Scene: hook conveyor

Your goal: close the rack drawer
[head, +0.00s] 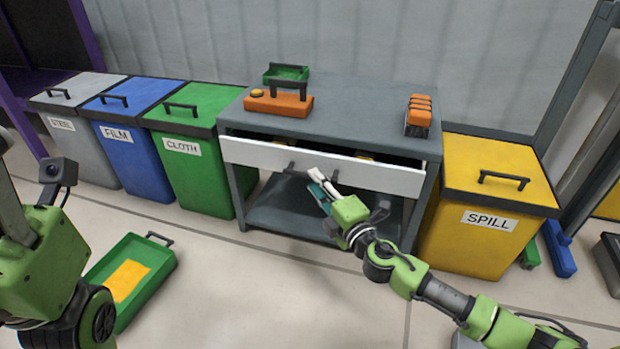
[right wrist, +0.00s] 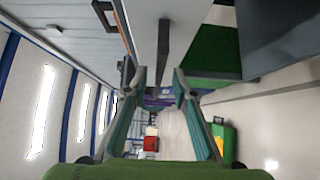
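The rack drawer has a white front (head: 385,179) and stands partly open under the grey top of the rack (head: 345,110). A dark gap shows behind the front's upper edge. My right gripper (head: 316,180) is at the middle of the drawer front and hides part of its dark handle (head: 291,167). In the right wrist view, my gripper's teal fingers (right wrist: 162,85) are apart, and a dark bar (right wrist: 163,48), seemingly the handle, reaches to between their tips. Contact cannot be told. My left arm shows at the left edge of the head view, without its fingers.
Grey, blue (head: 125,130) and green (head: 195,145) bins stand left of the rack, and a yellow spill bin (head: 490,205) right. A green tray (head: 150,265) lies on the floor. An orange toolbox (head: 278,103) and orange-topped brush (head: 418,115) sit on the rack top.

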